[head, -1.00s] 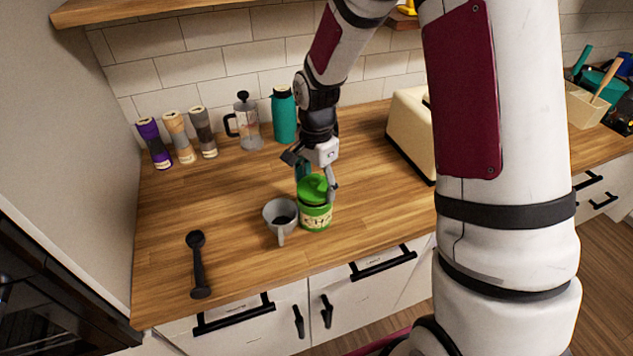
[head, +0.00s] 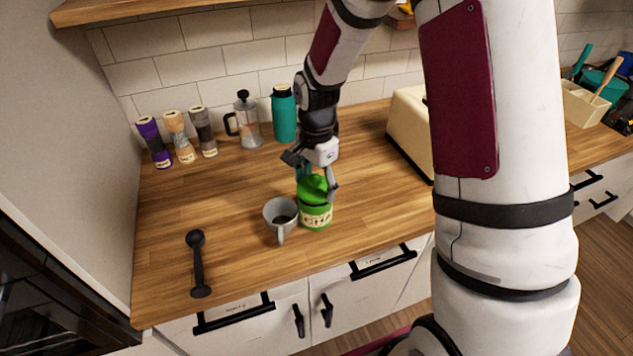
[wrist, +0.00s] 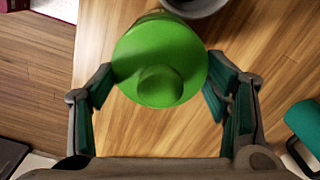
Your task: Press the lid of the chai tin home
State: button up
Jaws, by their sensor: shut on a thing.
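The green chai tin (head: 316,218) stands upright on the wooden counter near its front edge, with a pale label facing forward. Its green lid (head: 314,188) sits at the tin's mouth and looks slightly tilted. I cannot tell how far down it is seated. In the wrist view the round lid (wrist: 150,50), with its central knob, covers most of the tin. My gripper (head: 317,181) reaches down from above, its fingers on either side of the lid.
A grey cup (head: 281,214) stands close on the tin's left. A black scoop-like tool (head: 198,265) lies further left. Several jars, a French press (head: 247,122) and a teal flask (head: 284,115) stand at the back. A cream toaster (head: 408,130) is at right.

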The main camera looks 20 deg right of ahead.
dwell(0.4)
jog(key=o, duration=1)
jog(key=shift+o, duration=0.9)
jog(key=shift+r+p, duration=0.95)
jog(key=shift+r, duration=2.55)
grip_shut()
jog(key=shift+f, duration=1.45)
